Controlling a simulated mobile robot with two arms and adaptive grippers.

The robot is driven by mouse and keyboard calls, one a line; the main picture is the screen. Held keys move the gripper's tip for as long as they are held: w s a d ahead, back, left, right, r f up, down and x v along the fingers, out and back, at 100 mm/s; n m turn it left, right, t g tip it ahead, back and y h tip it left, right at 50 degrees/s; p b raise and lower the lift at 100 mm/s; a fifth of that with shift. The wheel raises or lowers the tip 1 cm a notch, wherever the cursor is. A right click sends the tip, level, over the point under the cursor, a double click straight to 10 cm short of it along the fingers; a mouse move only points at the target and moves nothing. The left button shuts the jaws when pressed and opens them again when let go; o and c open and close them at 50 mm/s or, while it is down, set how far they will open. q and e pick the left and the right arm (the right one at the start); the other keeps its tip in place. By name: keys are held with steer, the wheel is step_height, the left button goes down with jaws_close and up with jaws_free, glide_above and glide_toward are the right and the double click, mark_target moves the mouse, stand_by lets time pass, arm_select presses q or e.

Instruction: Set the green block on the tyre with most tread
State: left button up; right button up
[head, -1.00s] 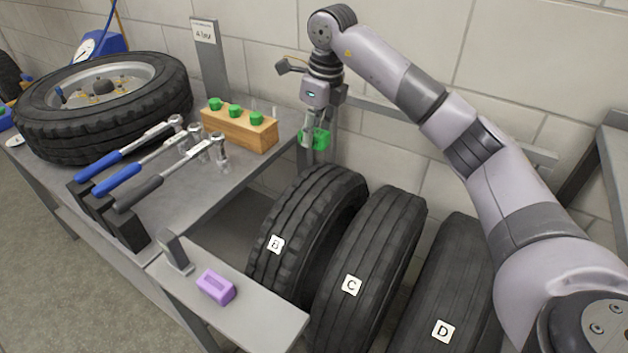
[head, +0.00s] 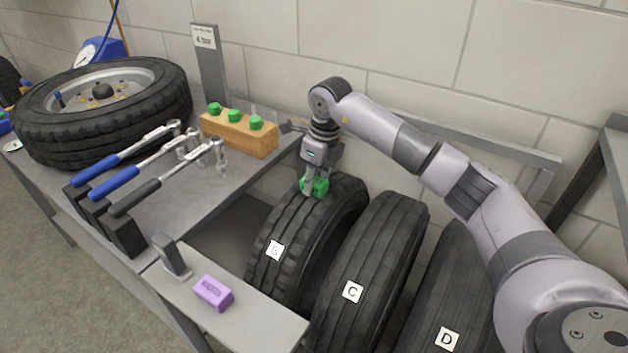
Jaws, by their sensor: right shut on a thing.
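Three upright tyres stand side by side: tyre B (head: 290,238), tyre C (head: 370,260) and tyre D (head: 437,300). Tyre B shows the deepest, blockiest tread; C has shallower grooves and D looks smoothest. My right gripper (head: 313,184) points down over the top of tyre B and is shut on the green block (head: 320,188). The block is at the top of tyre B's tread and seems to touch it; the exact contact is hard to tell. My left gripper is not in view.
A grey bench (head: 185,215) holds a wheel (head: 50,120), several wrenches and a wooden block (head: 238,135) with green pegs. A purple block (head: 213,292) lies on a small front shelf (head: 262,322). The wall is behind the tyres.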

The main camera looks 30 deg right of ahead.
mark_target(321, 183)
steer(key=shift+f, duration=0.15)
steer(key=o, duration=1.2)
steer(key=shift+c, duration=0.2)
arm_select(q)
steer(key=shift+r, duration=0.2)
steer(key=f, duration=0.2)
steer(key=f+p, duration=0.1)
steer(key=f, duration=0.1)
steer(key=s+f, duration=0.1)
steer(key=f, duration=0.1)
steer(key=shift+p, duration=0.3)
arm_select(e)
step_height(321, 183, up, 12)
steer(key=s+d, duration=0.1)
steer(key=shift+s, duration=0.3)
